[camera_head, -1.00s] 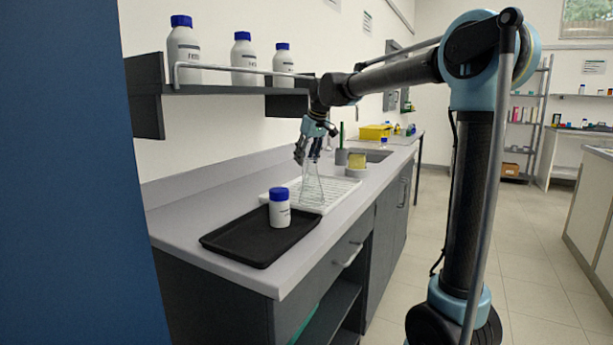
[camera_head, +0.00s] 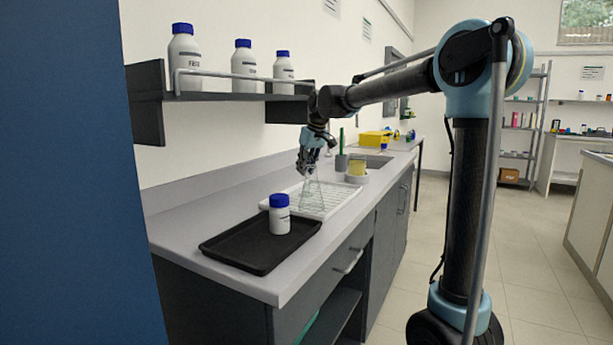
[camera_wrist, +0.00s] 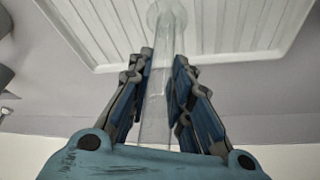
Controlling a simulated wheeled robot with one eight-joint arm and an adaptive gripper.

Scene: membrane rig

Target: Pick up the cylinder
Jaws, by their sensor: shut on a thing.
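The cylinder (camera_wrist: 160,80) is clear glass with a round foot. In the wrist view it runs between the two fingers of my gripper (camera_wrist: 160,75), whose pads close on it from both sides. In the head view my gripper (camera_head: 308,168) is at the upper part of the clear glassware (camera_head: 312,195), over the white ribbed rack (camera_head: 335,197). The glass is faint there, and I cannot tell whether its foot touches the rack.
A black tray (camera_head: 235,252) with a blue-capped white bottle (camera_head: 279,217) stands nearer on the bench. A shelf (camera_head: 225,96) with several bottles overhangs the left side.

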